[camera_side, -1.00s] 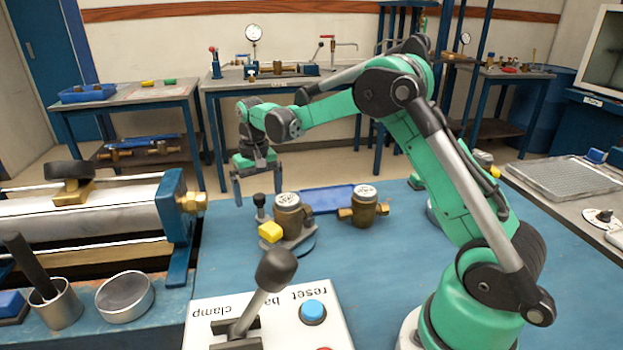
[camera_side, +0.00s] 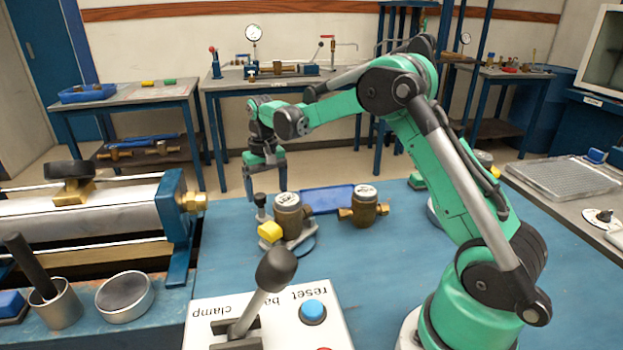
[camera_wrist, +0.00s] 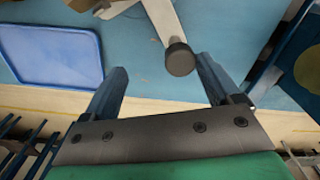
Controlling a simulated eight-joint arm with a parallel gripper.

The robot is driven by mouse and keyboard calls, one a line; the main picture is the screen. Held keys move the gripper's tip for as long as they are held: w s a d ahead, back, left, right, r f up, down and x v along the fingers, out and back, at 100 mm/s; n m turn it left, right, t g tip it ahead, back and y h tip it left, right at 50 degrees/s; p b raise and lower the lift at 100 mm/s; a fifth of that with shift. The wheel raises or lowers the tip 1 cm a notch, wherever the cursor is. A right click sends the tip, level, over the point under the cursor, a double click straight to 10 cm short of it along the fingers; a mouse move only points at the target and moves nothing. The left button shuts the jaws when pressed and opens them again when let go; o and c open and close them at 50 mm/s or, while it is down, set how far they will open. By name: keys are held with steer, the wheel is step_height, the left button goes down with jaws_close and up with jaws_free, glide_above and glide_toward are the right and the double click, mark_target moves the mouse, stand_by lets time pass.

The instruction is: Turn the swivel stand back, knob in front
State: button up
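The swivel stand (camera_side: 301,247) is a grey disc on the blue bench, carrying a brass meter (camera_side: 289,217) with a pale cap. In the wrist view the dark round knob (camera_wrist: 180,58) sits at the end of a pale grey arm (camera_wrist: 160,18). My gripper (camera_side: 265,188) is open and empty above and around the knob in the side view. In the wrist view the knob lies between the fingers of my gripper (camera_wrist: 160,68), nearer the right one. I see no contact.
A second brass meter (camera_side: 364,212) stands right of the stand, by a blue tray (camera_side: 328,196). The clamp lever (camera_side: 262,290) and reset panel (camera_side: 205,318) are in front. The metal cylinder rig (camera_side: 110,211) is at left.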

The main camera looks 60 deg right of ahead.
steer(key=shift+s+d, duration=0.5)
steer(key=shift+d, duration=0.3)
steer(key=shift+s+d, duration=0.5)
steer(key=shift+d, duration=0.25)
steer(key=shift+o, duration=1.4)
steer(key=shift+r, duration=2.75)
steer(key=shift+w+a+f+m, duration=0.2)
steer(key=shift+a+f+m, duration=0.05)
steer(key=shift+f+m, duration=0.25)
steer(key=shift+w+a+f+m, duration=0.2)
steer(key=shift+f+m, duration=0.15)
steer(key=shift+f, duration=0.2)
steer(key=shift+w+a+f+m, duration=0.15)
steer(key=shift+a+f+m, duration=0.1)
steer(key=shift+f+m, duration=0.25)
steer(key=shift+f, duration=0.25)
